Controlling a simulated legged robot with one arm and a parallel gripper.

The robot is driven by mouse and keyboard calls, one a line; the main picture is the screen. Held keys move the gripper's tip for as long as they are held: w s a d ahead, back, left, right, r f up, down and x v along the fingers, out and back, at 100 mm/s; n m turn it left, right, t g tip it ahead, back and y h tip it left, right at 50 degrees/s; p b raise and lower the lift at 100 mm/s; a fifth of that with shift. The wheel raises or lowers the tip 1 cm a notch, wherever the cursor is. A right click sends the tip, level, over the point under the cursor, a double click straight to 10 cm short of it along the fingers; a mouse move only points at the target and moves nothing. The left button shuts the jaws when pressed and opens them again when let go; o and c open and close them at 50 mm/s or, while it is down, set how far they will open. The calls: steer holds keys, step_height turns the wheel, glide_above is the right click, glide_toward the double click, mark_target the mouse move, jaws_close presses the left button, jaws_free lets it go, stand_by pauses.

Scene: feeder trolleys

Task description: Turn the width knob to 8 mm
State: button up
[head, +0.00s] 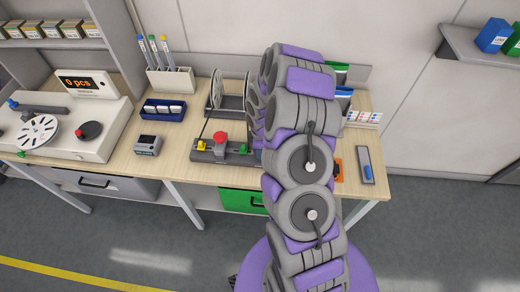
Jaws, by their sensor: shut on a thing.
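A grey feeder device (209,155) sits at the front of the wooden table. It has a red knob or button (220,137) on top, a yellow part (201,146) at its left and a green part (243,149) at its right. Its right end is hidden behind my arm. I cannot make out a width knob or an 8 mm mark. My arm rises in front of the table and folds down beside the device. My gripper is hidden behind the arm links, so its jaws and anything between them do not show.
A reel holder (231,103) stands behind the device. A small grey box (148,145), a blue tray (163,110) and a pen rack (171,80) are to the left. A grey tray (365,165) lies right of my arm. The table front between small box and device is clear.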

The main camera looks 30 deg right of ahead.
steer(key=o, duration=0.9)
steer(key=shift+s+d, duration=0.1)
steer(key=shift+d, duration=0.05)
steer(key=shift+c, duration=0.2)
steer(key=shift+o, duration=1)
step_height(320, 180, up, 17)
steer(key=shift+r+p, duration=0.15)
steer(key=shift+p, duration=0.15)
